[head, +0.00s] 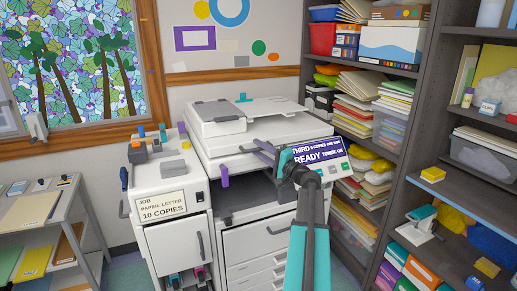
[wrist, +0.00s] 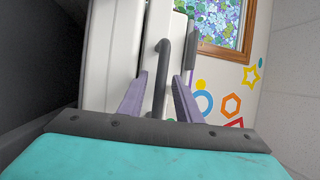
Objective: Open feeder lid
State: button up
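The white copier (head: 255,185) stands in the middle of the head view. Its feeder lid (head: 245,122) lies flat on top and looks closed. In the wrist view the white body edge (wrist: 125,50) appears turned on its side, with a dark grey bar handle (wrist: 163,60) on it. My gripper (wrist: 160,76) has two purple fingers spread apart, with the handle between them in the picture. I see no finger closed on it; exact depth and contact cannot be told. In the head view my gripper (head: 258,146) is at the copier's front edge, partly hidden by my teal arm.
A display panel (head: 318,155) reading READY is close to my wrist. A white cabinet (head: 172,205) with a job card stands left of the copier. Loaded shelves (head: 405,140) stand close on the right. A cart (head: 40,225) is at the far left.

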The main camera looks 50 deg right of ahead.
jog(key=shift+w, duration=0.2)
grip_shut()
jog(key=shift+r, duration=0.1)
